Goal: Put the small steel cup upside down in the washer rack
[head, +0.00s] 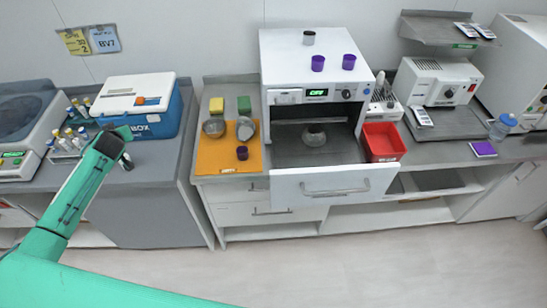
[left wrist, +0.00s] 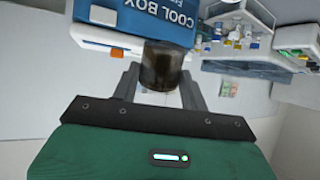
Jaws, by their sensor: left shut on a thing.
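My left gripper (head: 118,148) is at the left, in front of the blue cool box. It is shut on a small dark steel cup (left wrist: 162,66), which shows between the fingers in the left wrist view. In the head view only a little of this cup (head: 126,162) shows at the fingertips; I cannot tell which way up it is. The white washer (head: 285,70) stands at centre with its front door (head: 335,187) open. A steel vessel (head: 314,134) sits inside on the dark floor, and the rack is hard to make out. My right gripper is not in view.
The cool box (head: 150,118) stands near my left gripper.

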